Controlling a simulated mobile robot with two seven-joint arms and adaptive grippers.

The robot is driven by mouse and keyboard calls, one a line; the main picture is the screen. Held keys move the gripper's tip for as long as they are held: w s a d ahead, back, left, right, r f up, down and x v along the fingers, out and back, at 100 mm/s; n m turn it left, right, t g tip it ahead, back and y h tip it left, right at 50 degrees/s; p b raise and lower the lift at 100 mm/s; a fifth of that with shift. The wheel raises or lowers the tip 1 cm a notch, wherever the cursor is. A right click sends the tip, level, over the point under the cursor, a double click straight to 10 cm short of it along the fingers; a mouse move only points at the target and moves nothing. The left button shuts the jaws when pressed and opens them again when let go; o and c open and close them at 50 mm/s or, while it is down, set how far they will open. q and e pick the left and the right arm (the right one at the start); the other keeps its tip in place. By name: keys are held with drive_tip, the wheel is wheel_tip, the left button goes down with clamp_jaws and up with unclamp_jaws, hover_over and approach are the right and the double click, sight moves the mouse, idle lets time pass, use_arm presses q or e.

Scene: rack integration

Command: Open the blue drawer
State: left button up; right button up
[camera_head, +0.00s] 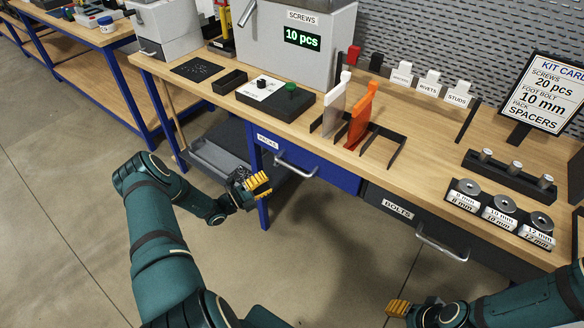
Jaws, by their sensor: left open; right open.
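My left gripper (258,184) has yellow fingertips and is open and empty. It is to the left of the handle and a little lower in the picture, apart from it. My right gripper (398,308) is open at the bottom of the view, well away from the blue drawer. My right fingertips show only partly.
A dark BOLTS drawer (385,207) with its own handle (442,243) is right of the blue drawer. A grey tray (215,155) is under the bench at left. Dividers, a screw dispenser (290,45) and weights stand on the wooden top. The floor in front is clear.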

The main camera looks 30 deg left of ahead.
sight(291, 167)
use_arm(q)
drive_tip(key=x, duration=1)
drive_tip(key=shift+d, duration=0.1)
drive_tip(key=shift+s, duration=0.1)
clamp_jaws()
drive_tip(key=shift+r, duration=0.1)
